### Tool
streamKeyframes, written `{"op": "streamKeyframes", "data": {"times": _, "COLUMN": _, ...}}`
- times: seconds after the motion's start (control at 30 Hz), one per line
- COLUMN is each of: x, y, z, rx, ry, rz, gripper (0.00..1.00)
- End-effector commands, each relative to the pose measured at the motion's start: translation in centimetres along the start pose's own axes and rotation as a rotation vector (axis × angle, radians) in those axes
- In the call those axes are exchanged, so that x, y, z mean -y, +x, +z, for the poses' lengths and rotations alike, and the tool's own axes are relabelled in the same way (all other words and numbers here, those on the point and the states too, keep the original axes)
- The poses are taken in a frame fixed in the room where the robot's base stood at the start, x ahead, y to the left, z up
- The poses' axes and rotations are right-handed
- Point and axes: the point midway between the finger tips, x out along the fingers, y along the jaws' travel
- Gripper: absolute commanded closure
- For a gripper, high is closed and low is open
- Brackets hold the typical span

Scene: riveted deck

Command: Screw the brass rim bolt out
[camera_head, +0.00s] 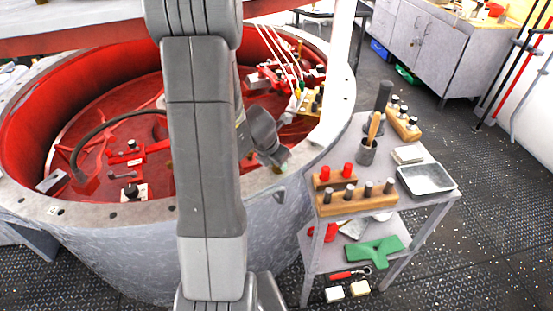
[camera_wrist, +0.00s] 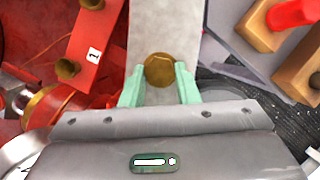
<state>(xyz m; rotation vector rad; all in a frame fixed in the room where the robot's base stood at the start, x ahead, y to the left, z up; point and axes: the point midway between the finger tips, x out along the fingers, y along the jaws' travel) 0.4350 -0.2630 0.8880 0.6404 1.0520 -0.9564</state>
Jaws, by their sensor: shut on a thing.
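In the head view, my gripper (camera_head: 281,166) is down at the near right part of the rim (camera_head: 240,188). The bolt there is hidden by the gripper. How far the bolt is screwed in does not show.
A grey cart (camera_head: 408,212) stands right of the vessel, with wooden blocks (camera_head: 357,198) of pegs and a metal tray (camera_head: 426,179) on top. The vessel's red inside (camera_head: 95,118) holds several fittings. Dark floor lies open at the right.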

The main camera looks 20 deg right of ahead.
Motion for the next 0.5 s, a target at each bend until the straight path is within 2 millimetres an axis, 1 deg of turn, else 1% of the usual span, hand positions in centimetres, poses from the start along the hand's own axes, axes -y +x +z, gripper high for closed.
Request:
{"op": "streamKeyframes", "data": {"times": 0.03, "x": 0.39, "y": -0.01, "z": -0.26, "rx": -0.009, "ry": -0.037, "rz": 0.010, "gripper": 0.94}}
{"op": "streamKeyframes", "data": {"times": 0.5, "x": 0.65, "y": -0.01, "z": -0.14, "rx": -0.010, "ry": -0.434, "rz": 0.176, "gripper": 0.94}}
